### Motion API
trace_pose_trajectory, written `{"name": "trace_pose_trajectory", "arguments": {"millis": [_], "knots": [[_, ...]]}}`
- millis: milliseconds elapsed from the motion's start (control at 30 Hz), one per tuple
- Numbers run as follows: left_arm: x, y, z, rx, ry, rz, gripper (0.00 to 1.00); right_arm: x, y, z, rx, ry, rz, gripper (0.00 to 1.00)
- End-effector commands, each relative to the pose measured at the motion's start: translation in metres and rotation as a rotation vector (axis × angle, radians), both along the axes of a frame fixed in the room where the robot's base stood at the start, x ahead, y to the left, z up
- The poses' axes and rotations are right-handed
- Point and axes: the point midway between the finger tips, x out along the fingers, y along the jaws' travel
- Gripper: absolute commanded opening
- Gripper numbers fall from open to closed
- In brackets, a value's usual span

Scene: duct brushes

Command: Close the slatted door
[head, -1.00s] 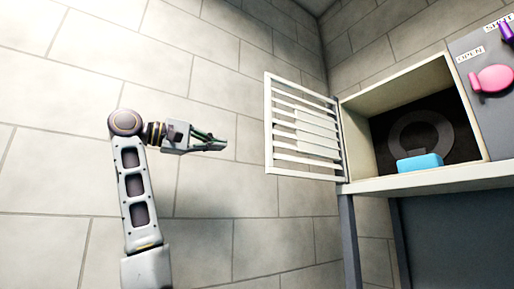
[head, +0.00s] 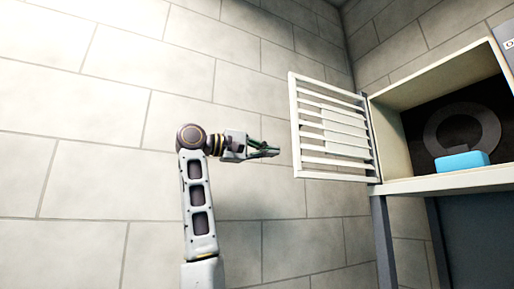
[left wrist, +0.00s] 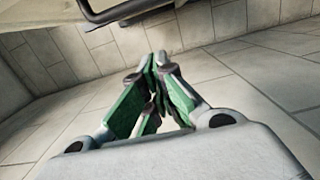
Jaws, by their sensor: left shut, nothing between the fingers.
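The white slatted door (head: 333,133) stands swung open to the left of the cabinet opening, hinged at the opening's left edge. My left gripper (head: 277,152) is shut and empty, a little left of the door's free edge, apart from it, at about the height of its lower half. The left wrist view also shows the gripper's green fingers (left wrist: 156,70) closed together. A pale edge at the top of that view may be part of the door; I cannot tell. My right gripper is not in view.
The cabinet (head: 390,150) holds a dark grey ring (head: 436,133) and a blue block (head: 462,161) near its front edge. Grey legs (head: 383,235) stand below it. A stone-block wall (head: 100,150) lies behind my arm. The space around the gripper is clear.

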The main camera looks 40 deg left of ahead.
Motion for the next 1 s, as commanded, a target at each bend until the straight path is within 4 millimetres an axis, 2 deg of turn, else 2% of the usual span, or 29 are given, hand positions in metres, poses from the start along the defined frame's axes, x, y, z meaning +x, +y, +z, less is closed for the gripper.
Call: {"name": "trace_pose_trajectory", "arguments": {"millis": [133, 500, 1000], "knots": [[0.018, -0.009, 0.001, 0.001, 0.002, 0.000, 0.00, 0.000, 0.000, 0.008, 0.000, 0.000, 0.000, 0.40], [0.008, -0.042, 0.000, 0.001, 0.000, 0.000, 0.00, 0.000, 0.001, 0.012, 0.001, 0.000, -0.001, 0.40], [0.007, -0.047, -0.001, 0.000, 0.000, 0.000, 0.00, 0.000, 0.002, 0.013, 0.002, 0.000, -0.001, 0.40]]}}
